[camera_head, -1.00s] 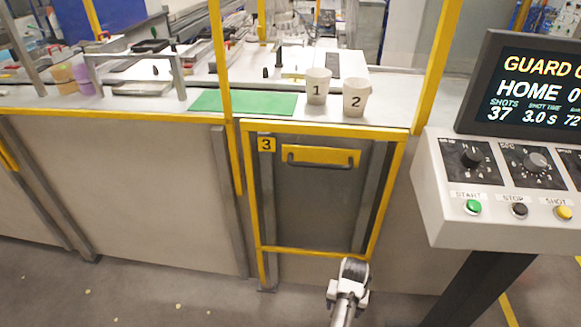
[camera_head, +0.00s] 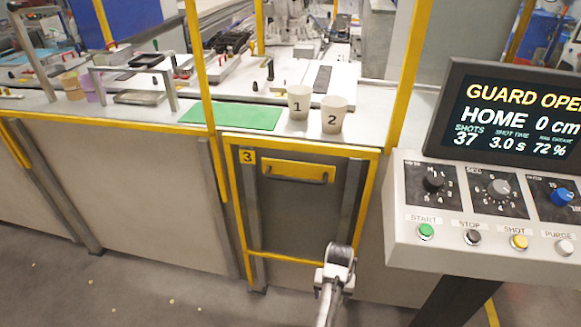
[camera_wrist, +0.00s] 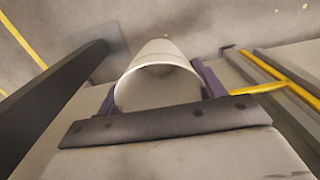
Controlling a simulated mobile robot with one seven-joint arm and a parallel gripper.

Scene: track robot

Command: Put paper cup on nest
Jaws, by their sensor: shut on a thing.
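My gripper (camera_wrist: 157,86) is shut on a pale paper cup (camera_wrist: 160,52) in the wrist view. The fingers press on either side of the cup, and its wide open rim faces the camera. In the head view, part of my arm shows low in front of the cabinet, but the gripper and held cup cannot be made out. Two more paper cups stand upright on the worktop, cup 1 (camera_head: 298,103) and cup 2 (camera_head: 333,115). I cannot tell which fixture is the nest.
A green mat (camera_head: 232,116) lies left of the cups. Yellow guard posts (camera_head: 407,75) rise from the worktop edge. A closed door marked 3 (camera_head: 297,215) is below. The control panel (camera_head: 480,215) stands at right, its screen (camera_head: 515,115) reading GUARD OPEN. Bare floor lies in front.

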